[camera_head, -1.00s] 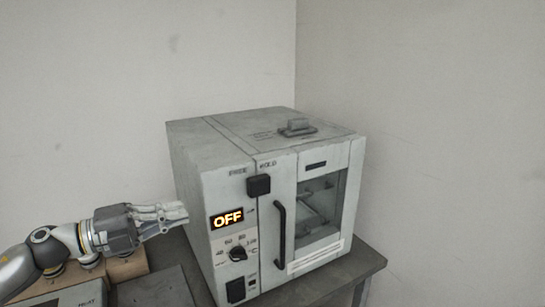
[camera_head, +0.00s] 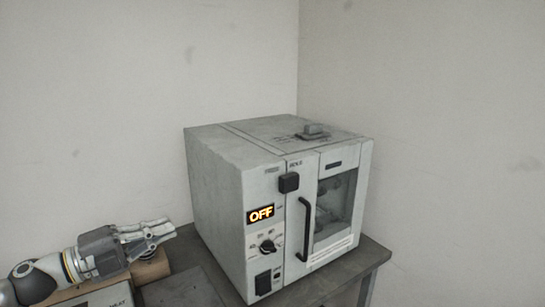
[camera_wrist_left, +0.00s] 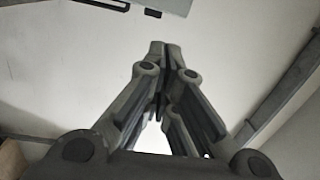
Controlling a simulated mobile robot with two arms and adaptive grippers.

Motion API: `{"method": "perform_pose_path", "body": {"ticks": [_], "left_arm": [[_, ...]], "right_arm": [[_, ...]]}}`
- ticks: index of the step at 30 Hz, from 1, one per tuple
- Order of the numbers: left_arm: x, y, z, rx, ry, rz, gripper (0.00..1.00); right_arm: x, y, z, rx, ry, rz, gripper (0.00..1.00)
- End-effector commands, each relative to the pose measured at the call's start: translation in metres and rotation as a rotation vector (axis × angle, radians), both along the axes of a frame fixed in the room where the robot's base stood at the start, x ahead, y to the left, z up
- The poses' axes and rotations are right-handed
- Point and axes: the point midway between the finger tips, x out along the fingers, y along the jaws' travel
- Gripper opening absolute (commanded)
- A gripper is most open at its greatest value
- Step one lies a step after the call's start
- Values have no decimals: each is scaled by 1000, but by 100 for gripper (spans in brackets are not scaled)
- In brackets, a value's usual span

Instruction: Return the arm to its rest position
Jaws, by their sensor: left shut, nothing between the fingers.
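My left gripper (camera_head: 172,229) comes in from the left in the head view, to the left of the grey oven-like cabinet (camera_head: 218,200) and apart from it. It is shut with nothing between its fingers. In the left wrist view its fingertips (camera_wrist_left: 164,47) meet. The cabinet's display (camera_head: 260,214) reads OFF. Its door, with a black handle (camera_head: 304,230) and a window, looks closed. My right gripper is not in view.
The cabinet stands on a dark grey table (camera_head: 345,275) in a corner between pale walls. A brown block (camera_head: 151,268) and a grey device (camera_head: 105,297) sit below my left gripper. The table's right edge is clear.

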Motion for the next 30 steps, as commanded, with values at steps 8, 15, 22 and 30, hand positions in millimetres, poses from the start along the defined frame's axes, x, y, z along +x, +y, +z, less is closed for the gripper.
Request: {"method": "perform_pose_path", "body": {"ticks": [8,15,22,30], "left_arm": [[8,-18,-18,-179,63,116,0],[10,-22,-61,-410,226,332,0],[-21,-6,-157,-643,579,703,0],[-132,4,-284,-728,1113,1128,0]], "right_arm": [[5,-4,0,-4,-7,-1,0],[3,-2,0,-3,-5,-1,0],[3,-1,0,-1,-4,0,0],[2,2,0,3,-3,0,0]]}}
